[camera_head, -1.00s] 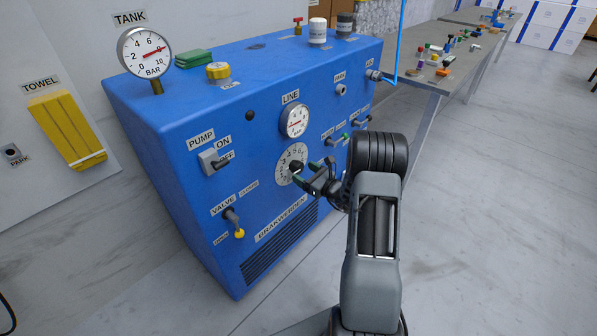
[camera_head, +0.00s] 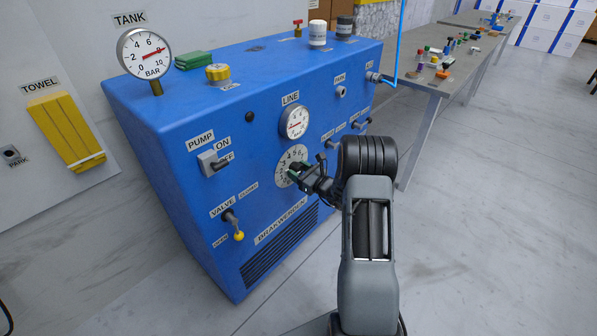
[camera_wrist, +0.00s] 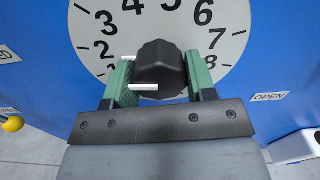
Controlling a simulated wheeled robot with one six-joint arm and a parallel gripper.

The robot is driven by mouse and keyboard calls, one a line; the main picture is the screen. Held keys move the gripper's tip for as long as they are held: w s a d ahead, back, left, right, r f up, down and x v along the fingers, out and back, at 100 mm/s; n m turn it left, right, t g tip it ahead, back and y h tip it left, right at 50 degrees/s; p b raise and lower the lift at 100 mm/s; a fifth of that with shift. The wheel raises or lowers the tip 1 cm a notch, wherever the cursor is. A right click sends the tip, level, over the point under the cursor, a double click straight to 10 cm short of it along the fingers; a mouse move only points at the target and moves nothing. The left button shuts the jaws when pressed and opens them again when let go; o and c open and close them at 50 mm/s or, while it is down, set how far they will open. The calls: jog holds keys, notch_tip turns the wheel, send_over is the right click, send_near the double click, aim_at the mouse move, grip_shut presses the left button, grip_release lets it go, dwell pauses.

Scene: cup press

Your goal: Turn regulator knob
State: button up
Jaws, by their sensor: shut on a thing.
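The black regulator knob (camera_wrist: 160,70) sits at the centre of a white numbered dial on the front of the blue machine. In the wrist view my gripper (camera_wrist: 158,88) has its green-padded fingers on either side of the knob, shut on it. In the head view my gripper (camera_head: 302,174) reaches the dial (camera_head: 284,173) from the right and hides most of the knob. The knob's pointer mark cannot be made out. The LINE gauge (camera_head: 295,122) is just above the dial, with its red needle toward the left.
The TANK gauge (camera_head: 145,54) stands on top of the blue machine (camera_head: 185,110). The pump switch (camera_head: 212,162) and the yellow-tipped valve lever (camera_head: 236,232) are left of the dial. Small fittings (camera_head: 340,92) are to the right. A grey table (camera_head: 430,82) with small parts stands beyond.

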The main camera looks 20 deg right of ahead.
jog(key=c, duration=0.4)
jog(key=shift+o, duration=0.2)
jog(key=shift+m, duration=0.3)
jog(key=m+p, duration=0.3)
jog(key=m, duration=0.2)
jog(key=shift+r+m+p, duration=0.1)
jog(key=shift+m+p, duration=0.2)
jog(key=shift+p, duration=0.05)
jog(key=m+p, duration=0.2)
jog(key=m, duration=0.2)
jog(key=shift+a, duration=0.1)
jog(key=shift+m+p, duration=0.7)
jog(key=shift+m, duration=1)
jog(key=o, duration=0.9)
